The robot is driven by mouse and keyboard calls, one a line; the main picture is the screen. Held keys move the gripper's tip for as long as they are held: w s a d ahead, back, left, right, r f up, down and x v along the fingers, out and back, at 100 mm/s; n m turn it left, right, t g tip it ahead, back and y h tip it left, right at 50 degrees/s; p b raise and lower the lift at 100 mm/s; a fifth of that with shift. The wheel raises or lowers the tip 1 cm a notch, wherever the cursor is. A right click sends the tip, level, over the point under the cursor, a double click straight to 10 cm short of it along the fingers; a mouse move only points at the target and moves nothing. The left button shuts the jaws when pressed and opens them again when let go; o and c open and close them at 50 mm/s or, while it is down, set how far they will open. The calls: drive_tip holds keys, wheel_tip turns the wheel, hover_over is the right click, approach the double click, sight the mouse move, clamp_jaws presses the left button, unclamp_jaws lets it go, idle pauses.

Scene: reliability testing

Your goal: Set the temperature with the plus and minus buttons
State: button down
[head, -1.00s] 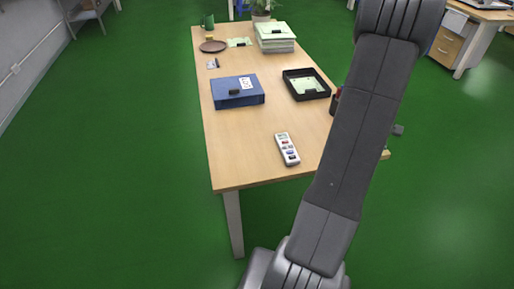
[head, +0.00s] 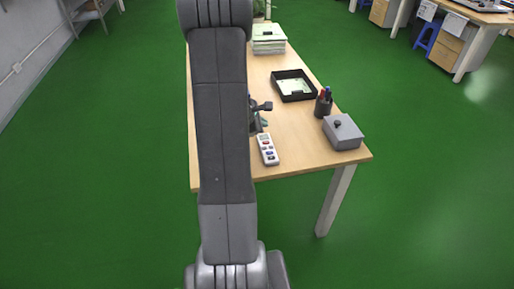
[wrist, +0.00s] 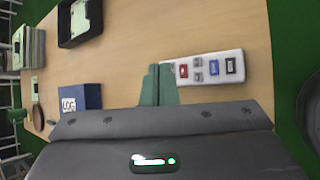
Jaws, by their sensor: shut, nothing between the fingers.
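The white remote-like device (head: 267,149) lies on the table near its front edge, partly beside my arm in the head view. In the wrist view the device (wrist: 206,58) lies to the right of my fingertips and shows red, grey, blue and dark buttons. Which are plus and minus is too small to read, and its display is not visible there. My gripper (wrist: 160,70) has its greenish fingers shut together and empty, close to the device's left end in that picture. I cannot tell whether they touch it. In the head view my arm hides most of the gripper.
The table (head: 310,165) also holds a black tray (head: 293,98), a pen cup (head: 323,103), a grey box with a dark knob (head: 343,132) and a paper stack (head: 268,48). A blue box (wrist: 78,97) shows in the wrist view. Bare tabletop surrounds the device.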

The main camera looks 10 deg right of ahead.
drive_tip(key=shift+f, duration=0.1)
drive_tip(key=b, duration=0.6)
hover_over(262, 150)
wheel_tip(262, 150, down, 8)
drive_tip(key=shift+r, duration=0.2)
drive_tip(key=shift+f+b, duration=0.55)
drive_tip(key=shift+b, duration=0.2)
drive_tip(key=shift+f, duration=0.15)
idle(1.2)
drive_tip(key=shift+f+b, duration=0.25)
drive_tip(key=shift+b, duration=0.5)
drive_tip(key=shift+f+b, duration=0.3)
drive_tip(key=shift+b, duration=0.2)
drive_tip(key=shift+r, duration=0.1)
idle(0.5)
drive_tip(key=shift+r+p, duration=0.4)
drive_tip(key=shift+r, duration=0.3)
